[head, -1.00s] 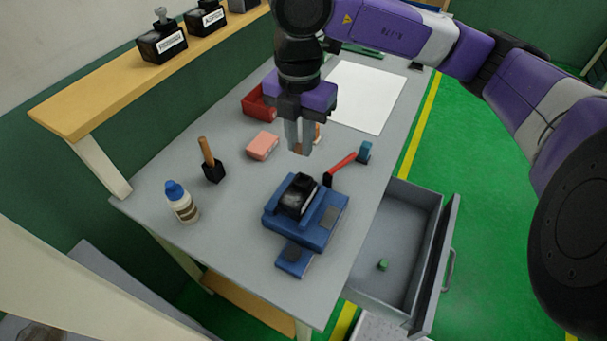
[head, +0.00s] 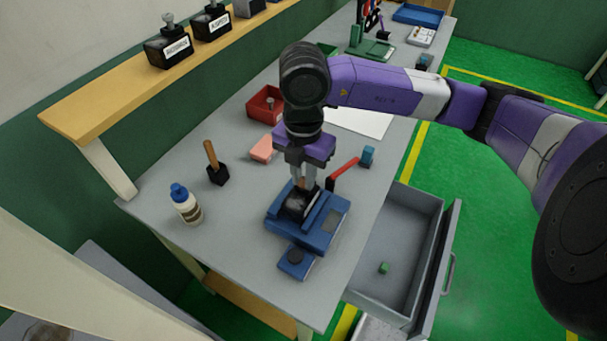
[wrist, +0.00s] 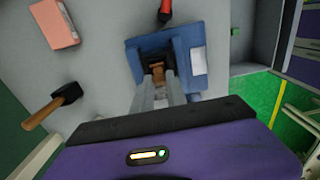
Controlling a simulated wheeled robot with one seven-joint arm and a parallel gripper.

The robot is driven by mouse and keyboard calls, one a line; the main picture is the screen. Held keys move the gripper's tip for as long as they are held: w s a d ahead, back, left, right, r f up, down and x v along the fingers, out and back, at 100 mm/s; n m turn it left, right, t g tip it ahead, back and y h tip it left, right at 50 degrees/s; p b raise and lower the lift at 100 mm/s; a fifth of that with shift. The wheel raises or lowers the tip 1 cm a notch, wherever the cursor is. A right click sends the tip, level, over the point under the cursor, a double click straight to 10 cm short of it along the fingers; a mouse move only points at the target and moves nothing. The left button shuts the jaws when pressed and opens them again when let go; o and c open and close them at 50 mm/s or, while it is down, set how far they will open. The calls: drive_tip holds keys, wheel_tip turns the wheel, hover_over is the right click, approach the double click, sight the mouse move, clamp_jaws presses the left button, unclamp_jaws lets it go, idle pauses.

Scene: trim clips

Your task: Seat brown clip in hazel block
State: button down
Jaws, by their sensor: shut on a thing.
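My gripper (head: 305,186) points down over a blue fixture (head: 328,222) on the grey bench, its fingers shut on a small brown clip. In the wrist view the clip (wrist: 157,70) shows between the fingertips (wrist: 160,78), over the dark recess of the fixture (wrist: 190,42). A dark block (head: 298,205) sits in the fixture, right under the fingertips. I cannot make out a hazel colour on it. The fingers hide part of the clip and block, so I cannot tell whether the clip touches or is inside the block.
A red-handled tool (head: 343,173) and a small blue item (head: 367,156) lie behind the fixture. A black mallet (head: 217,174), a bottle (head: 186,204) and a pink block (head: 262,149) stand left. An open drawer (head: 440,270) juts out at right, holding a green piece (head: 383,267).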

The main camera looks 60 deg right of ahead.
drive_tip(key=shift+f, duration=0.25)
drive_tip(key=c, duration=1.3)
unclamp_jaws()
drive_tip(key=shift+c, duration=0.2)
drive_tip(key=shift+r+p, duration=0.25)
drive_tip(key=shift+p, duration=0.15)
drive_tip(key=r, duration=0.2)
drive_tip(key=r+b, duration=0.1)
drive_tip(key=r, duration=0.2)
drive_tip(key=r+b, duration=0.1)
drive_tip(key=r, duration=0.1)
drive_tip(key=shift+s+d+r, duration=0.1)
drive_tip(key=shift+s+r, duration=0.15)
drive_tip(key=shift+s, duration=0.05)
